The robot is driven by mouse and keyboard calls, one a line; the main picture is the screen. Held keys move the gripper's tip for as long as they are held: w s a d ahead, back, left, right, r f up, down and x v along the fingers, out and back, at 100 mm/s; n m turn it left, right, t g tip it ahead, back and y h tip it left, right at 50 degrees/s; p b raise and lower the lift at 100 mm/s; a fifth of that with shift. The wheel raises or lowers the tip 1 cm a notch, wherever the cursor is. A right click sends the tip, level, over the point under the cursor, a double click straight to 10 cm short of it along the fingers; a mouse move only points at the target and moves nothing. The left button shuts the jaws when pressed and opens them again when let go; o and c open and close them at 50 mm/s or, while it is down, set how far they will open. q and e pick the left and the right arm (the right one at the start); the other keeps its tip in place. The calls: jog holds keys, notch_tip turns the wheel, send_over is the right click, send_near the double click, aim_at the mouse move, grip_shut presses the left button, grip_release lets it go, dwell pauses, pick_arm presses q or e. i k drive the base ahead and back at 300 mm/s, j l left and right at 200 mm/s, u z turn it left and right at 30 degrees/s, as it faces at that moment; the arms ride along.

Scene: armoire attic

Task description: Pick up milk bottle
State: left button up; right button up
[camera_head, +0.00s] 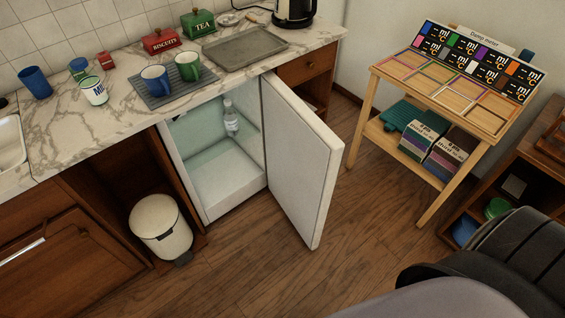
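A small, pale, clear-looking bottle (230,120), the only bottle I see, stands upright inside the open small fridge (221,180) under the counter. It is toward the back right of the interior, at about mid height. Its label and contents are too small to make out. The white fridge door (305,165) is swung wide open to the right, so the bottle is in plain sight. Neither of my grippers is in view.
A cream bin (160,225) stands on the floor left of the fridge. Mugs, a tray (243,50), tins and a kettle are on the marble counter (100,130). A wooden stand (455,90) is at right. Wooden floor (245,260) is clear before the fridge.

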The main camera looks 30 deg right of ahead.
aim_at(87, 79)
jog(key=l+u, duration=0.4)
jog(key=l, duration=0.25)
jog(key=l+u, duration=0.4)
jog(key=l, duration=0.8)
jog(key=k+l, duration=0.15)
jog(key=l, duration=0.45)
jog(key=l+u, duration=0.1)
jog(key=l, duration=0.5)
jog(key=k+l, duration=0.15)
jog(key=l, duration=0.45)
jog(key=i+j, duration=0.15)
jog(key=j, duration=0.35)
jog(key=i+j+z, duration=0.1)
jog(key=j, duration=0.4)
jog(key=i+j, duration=0.2)
jog(key=j, duration=0.35)
jog(key=i+j+z, duration=0.1)
jog(key=j, duration=0.4)
jog(key=i+j, duration=0.15)
jog(key=j, duration=0.35)
jog(key=i+j+z, duration=0.1)
jog(key=j, duration=0.45)
